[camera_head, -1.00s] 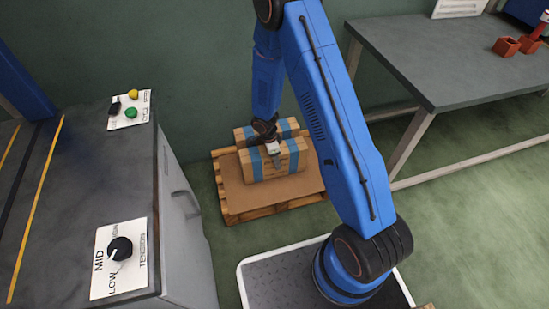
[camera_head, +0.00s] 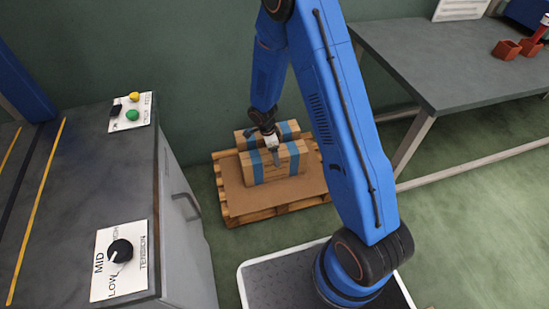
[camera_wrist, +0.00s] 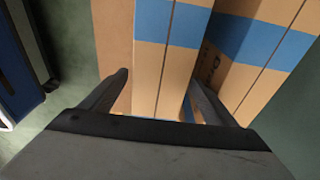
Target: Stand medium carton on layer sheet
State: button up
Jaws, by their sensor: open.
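Two tan cartons with blue tape stand side by side on the brown layer sheet (camera_head: 245,203), which covers a wooden pallet. The front carton (camera_head: 288,163) is long and upright on its narrow side. The back carton (camera_head: 290,130) is partly hidden behind it and my arm. My gripper (camera_head: 268,147) is over the cartons. In the wrist view my gripper (camera_wrist: 155,95) is open, with its fingers on either side of one narrow carton (camera_wrist: 150,60). The right finger is near the other carton (camera_wrist: 260,50). I cannot tell whether either finger touches. Which carton is the medium one is not clear.
A grey machine (camera_head: 85,190) with a tension knob and coloured buttons stands at left. A grey table (camera_head: 440,65) with red bins (camera_head: 508,49) stands at right. A wall is close behind the pallet. The front of the sheet is bare.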

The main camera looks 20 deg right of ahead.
jog(key=r, duration=0.4)
jog(key=a+r, duration=0.1)
jog(key=r, duration=0.1)
jog(key=shift+d+r, duration=0.15)
jog(key=shift+r, duration=0.3)
jog(key=s+d+r+n+t, duration=0.1)
jog(key=s+d+r+n, duration=0.2)
jog(key=r, duration=0.6)
jog(key=s+d+r+n+t, duration=0.1)
jog(key=s+r+n, duration=0.3)
jog(key=r, duration=0.5)
jog(key=s+d+r+n, duration=0.1)
jog(key=s+d+r, duration=0.3)
jog(key=r, duration=0.5)
jog(key=s+r+n+t+y, duration=0.1)
jog(key=s+r+n, duration=0.4)
jog(key=s, duration=0.6)
jog(key=s+r+n+t, duration=0.1)
jog(key=s+r+n, duration=0.4)
jog(key=s, duration=0.6)
jog(key=shift+s+d+r+t+y, duration=0.25)
jog(key=shift+d+r+t+y, duration=0.05)
jog(key=shift+t+y, duration=0.1)
